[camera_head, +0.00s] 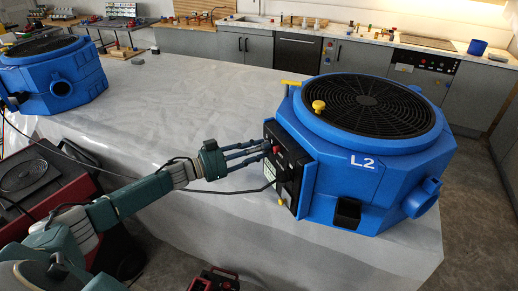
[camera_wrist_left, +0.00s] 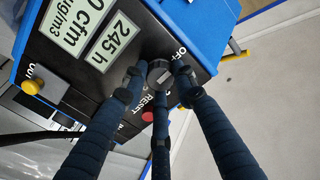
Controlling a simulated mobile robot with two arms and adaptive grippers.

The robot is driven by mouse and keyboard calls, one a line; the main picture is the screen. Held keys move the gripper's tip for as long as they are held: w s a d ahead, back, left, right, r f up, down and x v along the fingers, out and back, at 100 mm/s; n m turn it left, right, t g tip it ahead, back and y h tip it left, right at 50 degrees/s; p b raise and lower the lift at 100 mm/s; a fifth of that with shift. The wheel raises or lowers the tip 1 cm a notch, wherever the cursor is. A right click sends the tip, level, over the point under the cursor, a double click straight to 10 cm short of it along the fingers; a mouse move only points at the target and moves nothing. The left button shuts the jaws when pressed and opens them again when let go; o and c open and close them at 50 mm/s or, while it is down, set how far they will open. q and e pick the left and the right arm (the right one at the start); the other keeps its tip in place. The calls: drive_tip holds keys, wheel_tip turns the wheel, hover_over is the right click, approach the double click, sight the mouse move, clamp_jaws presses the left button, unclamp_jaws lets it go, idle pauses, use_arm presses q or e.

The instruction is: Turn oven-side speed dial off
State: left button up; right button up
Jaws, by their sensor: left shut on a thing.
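The blue blower marked L2 (camera_head: 340,195) stands on the right of the covered table, its black control panel (camera_head: 287,170) facing my left arm. My left gripper (camera_head: 270,149) reaches that panel from the left. In the left wrist view its dark fingers close around the dark round speed dial (camera_wrist_left: 159,73), with fingertips on both sides of it. The word OFF shows just above the dial and RESET below it, beside a red button (camera_wrist_left: 147,116). The fingers partly cover the dial, and its exact setting is unclear. My right gripper is not in view.
A second blue blower (camera_head: 55,78) stands at the far left. The display (camera_wrist_left: 115,42) reads 245 h, and a yellow knob (camera_wrist_left: 33,87) sits beside it. A black cable crosses the table front. The table middle (camera_head: 190,100) is clear. An oven (camera_head: 385,68) stands behind.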

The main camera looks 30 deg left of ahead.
use_arm(q)
drive_tip(key=shift+a+f, duration=0.1)
drive_tip(key=shift+f, duration=0.15)
drive_tip(key=shift+c, duration=0.2)
drive_tip(key=o, duration=0.9)
drive_tip(key=shift+o, duration=1.4)
drive_tip(key=shift+a, duration=0.1)
drive_tip(key=v, duration=1.2)
drive_tip(key=shift+f, duration=0.1)
